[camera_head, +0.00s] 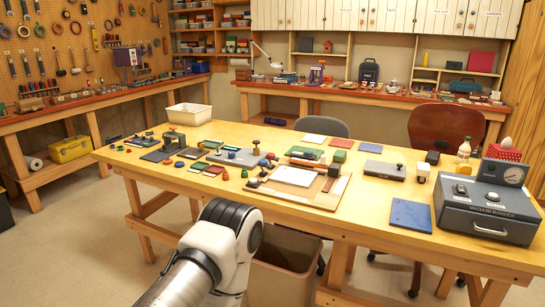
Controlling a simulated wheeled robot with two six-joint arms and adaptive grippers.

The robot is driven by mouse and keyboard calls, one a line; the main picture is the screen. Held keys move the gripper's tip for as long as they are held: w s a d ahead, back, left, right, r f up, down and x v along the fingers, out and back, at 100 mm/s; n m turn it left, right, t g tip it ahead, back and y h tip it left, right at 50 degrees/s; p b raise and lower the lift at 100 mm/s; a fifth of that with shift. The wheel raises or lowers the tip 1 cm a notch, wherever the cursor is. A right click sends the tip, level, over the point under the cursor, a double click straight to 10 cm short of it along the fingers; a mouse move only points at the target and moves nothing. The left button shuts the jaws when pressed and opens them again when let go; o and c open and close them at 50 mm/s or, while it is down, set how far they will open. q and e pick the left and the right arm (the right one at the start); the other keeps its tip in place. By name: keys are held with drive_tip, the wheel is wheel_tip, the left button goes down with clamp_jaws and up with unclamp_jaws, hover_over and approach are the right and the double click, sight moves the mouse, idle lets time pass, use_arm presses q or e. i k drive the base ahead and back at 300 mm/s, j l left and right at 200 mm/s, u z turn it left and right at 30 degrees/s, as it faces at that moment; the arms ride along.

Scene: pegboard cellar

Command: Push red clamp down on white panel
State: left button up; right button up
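A white panel (293,176) lies flat on a brown wooden board (322,196) near the middle of the table. A small reddish-brown piece (334,170) sits at the panel's right back corner; it is too small to tell for sure whether it is the red clamp or whether it is raised or down. A black knobbed piece (254,182) is by the panel's left end. One white and dark arm of mine reaches in from the bottom, in front of the table edge, short of the panel. Neither gripper shows.
The yellow wooden table (375,216) also holds a grey vacuum bonder box (484,208) at right, a blue sheet (411,214), a grey plate (384,170), a white bin (189,114) and several small coloured parts at left. A brown waste bin (283,270) stands below the front edge.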

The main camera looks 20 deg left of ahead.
sight(270, 156)
drive_tip(key=i+j, duration=0.15)
drive_tip(key=i, duration=0.35)
drive_tip(key=i+j+u, duration=0.1)
drive_tip(key=i, duration=0.4)
drive_tip(key=i+j, duration=0.2)
drive_tip(key=i, duration=0.3)
